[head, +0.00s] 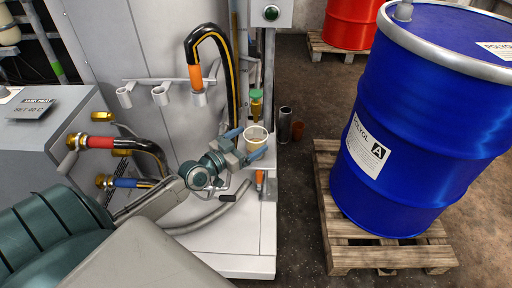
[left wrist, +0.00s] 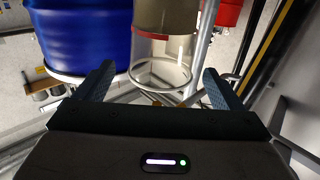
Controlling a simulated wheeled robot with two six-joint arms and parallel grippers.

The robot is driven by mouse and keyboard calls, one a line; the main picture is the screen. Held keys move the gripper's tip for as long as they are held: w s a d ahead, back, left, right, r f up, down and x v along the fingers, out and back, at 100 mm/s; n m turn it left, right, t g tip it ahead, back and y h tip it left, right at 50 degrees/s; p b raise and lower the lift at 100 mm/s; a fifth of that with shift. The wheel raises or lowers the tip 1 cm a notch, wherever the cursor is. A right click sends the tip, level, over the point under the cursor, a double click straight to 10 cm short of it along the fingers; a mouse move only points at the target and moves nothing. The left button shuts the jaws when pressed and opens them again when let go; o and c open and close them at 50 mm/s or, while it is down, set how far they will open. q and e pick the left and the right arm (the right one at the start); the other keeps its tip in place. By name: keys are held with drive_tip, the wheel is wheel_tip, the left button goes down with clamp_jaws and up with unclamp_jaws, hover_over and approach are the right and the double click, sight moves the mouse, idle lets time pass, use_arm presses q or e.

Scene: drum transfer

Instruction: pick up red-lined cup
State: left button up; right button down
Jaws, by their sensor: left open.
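A small cream-coloured cup (head: 256,135) stands upright on the narrow light shelf at the machine's right edge. No red line can be made out on it. My left gripper (head: 246,144) is open, its blue fingers on either side of the cup. I see no clear contact between fingers and cup. My right gripper is not in view.
A green-capped brass valve (head: 256,103) stands just behind the cup. An orange-handled item (head: 260,180) hangs below the shelf. A dark cylinder (head: 286,124) and a brown one (head: 298,131) stand to the right. A blue drum (head: 415,120) on a pallet (head: 390,257) is farther right.

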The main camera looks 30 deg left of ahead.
sight(263, 131)
use_arm(q)
drive_tip(key=shift+b+x, duration=0.3)
drive_tip(key=shift+x, duration=2.35)
drive_tip(key=shift+f, duration=0.1)
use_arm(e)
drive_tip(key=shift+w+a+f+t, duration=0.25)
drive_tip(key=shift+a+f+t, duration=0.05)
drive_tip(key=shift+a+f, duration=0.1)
use_arm(q)
drive_tip(key=c, duration=1)
drive_tip(key=shift+c, duration=0.2)
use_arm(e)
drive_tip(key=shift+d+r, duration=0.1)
